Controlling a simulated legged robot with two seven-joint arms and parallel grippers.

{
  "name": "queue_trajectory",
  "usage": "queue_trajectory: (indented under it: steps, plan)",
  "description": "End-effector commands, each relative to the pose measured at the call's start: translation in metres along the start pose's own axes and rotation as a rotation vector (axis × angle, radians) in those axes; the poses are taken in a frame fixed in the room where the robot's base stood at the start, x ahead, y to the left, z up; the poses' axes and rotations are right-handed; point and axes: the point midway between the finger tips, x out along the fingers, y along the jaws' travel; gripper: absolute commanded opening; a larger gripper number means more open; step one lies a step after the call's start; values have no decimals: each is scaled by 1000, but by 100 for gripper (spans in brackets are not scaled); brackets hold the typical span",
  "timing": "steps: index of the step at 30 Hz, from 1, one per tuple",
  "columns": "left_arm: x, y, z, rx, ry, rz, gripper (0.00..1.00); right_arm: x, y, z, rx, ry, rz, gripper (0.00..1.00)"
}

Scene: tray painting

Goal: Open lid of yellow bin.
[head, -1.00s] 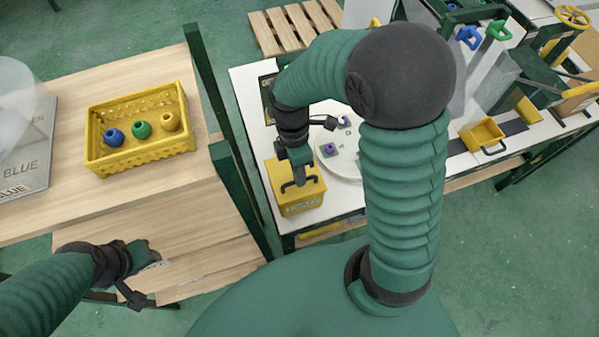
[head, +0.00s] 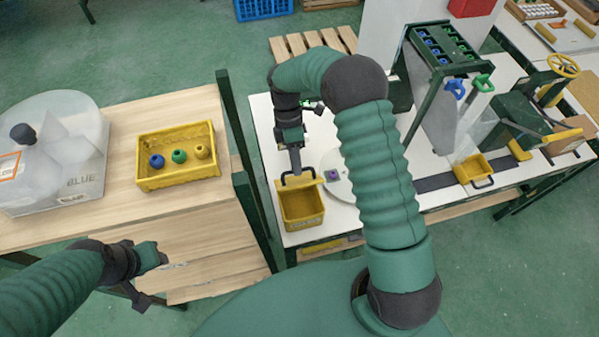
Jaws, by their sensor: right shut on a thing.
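The yellow bin (head: 302,211) stands on the white table, and its inside shows from above. Its yellow lid is raised at the back edge of the bin, with a dark handle (head: 297,179) on it. My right gripper (head: 297,172) is shut on this handle, above the back of the bin. My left gripper (head: 150,275) is low at the left, beside the wooden table and far from the bin. Its fingers are too unclear to tell whether they are open.
A yellow basket (head: 180,184) with blue, green and yellow round pieces sits on the wooden table (head: 120,118). A white round plate (head: 338,180) lies right of the bin. A second yellow bin (head: 474,171) stands further right. A dark green post (head: 251,175) rises between the tables.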

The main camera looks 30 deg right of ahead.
Motion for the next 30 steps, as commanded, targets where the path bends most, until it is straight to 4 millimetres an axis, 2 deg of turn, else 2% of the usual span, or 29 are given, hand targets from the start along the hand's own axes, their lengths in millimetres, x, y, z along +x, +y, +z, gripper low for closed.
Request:
queue_trajectory:
  steps: [1,8,18,30]
  plan:
    - [-2,0,0,0,0,0,42,-1,10,0,-1,2,14,0]
    - [-2,0,0,0,0,0,42,-11,35,0,-2,2,12,0]
    - [11,0,2,0,0,0,42,-17,72,0,-2,0,6,0]
    - [27,0,6,0,0,0,42,-16,99,1,-2,0,9,0]
